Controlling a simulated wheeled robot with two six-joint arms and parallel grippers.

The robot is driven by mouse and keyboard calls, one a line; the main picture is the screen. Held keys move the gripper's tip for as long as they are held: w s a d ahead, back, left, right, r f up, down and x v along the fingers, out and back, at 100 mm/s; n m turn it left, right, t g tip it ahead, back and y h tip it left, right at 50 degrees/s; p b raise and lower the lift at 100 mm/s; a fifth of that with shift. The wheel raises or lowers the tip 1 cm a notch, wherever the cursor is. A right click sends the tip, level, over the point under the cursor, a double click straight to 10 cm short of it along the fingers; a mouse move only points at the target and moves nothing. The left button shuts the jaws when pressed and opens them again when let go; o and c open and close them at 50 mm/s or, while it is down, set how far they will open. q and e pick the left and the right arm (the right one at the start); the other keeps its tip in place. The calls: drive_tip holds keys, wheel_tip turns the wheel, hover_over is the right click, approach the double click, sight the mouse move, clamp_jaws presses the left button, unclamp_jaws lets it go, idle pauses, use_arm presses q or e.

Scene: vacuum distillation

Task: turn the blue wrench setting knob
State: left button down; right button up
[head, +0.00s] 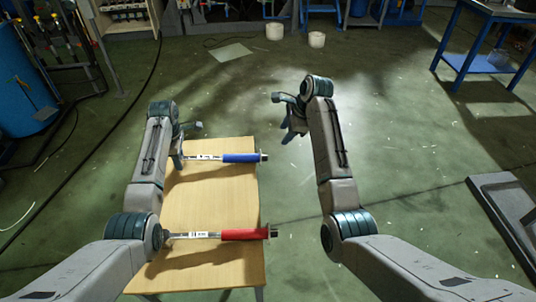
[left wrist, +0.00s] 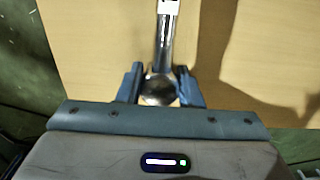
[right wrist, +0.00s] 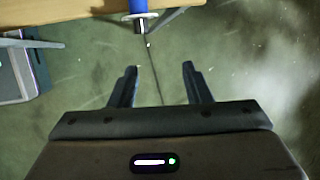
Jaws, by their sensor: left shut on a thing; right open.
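The blue wrench (head: 240,158) lies across the far part of the wooden table, its blue handle pointing right and its knob (head: 263,157) at the handle's right end. My left gripper (head: 179,158) is shut on the wrench's metal head end; the left wrist view shows the round head (left wrist: 158,90) between the two fingers. My right gripper (head: 287,128) is open and empty, to the right of the table and apart from the knob. In the right wrist view the blue handle's end (right wrist: 138,8) shows at the top, ahead of the open fingers (right wrist: 160,85).
A red-handled wrench (head: 245,234) lies parallel on the near part of the wooden table (head: 205,208). Open green floor lies right of the table. A blue-framed table (head: 480,60) stands far right, a blue barrel (head: 22,85) far left, and a dark frame (head: 505,205) at the right edge.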

sight(264, 158)
drive_tip(key=a+f+g, duration=0.1)
drive_tip(key=a+f, duration=0.5)
drive_tip(key=f, duration=0.4)
drive_tip(key=shift+y, duration=0.3)
drive_tip(key=shift+s, duration=0.1)
drive_tip(key=shift+d, duration=0.1)
clamp_jaws()
drive_tip(key=t, duration=0.3)
drive_tip(key=s+t, duration=0.1)
drive_tip(key=shift+f+n+t, duration=0.3)
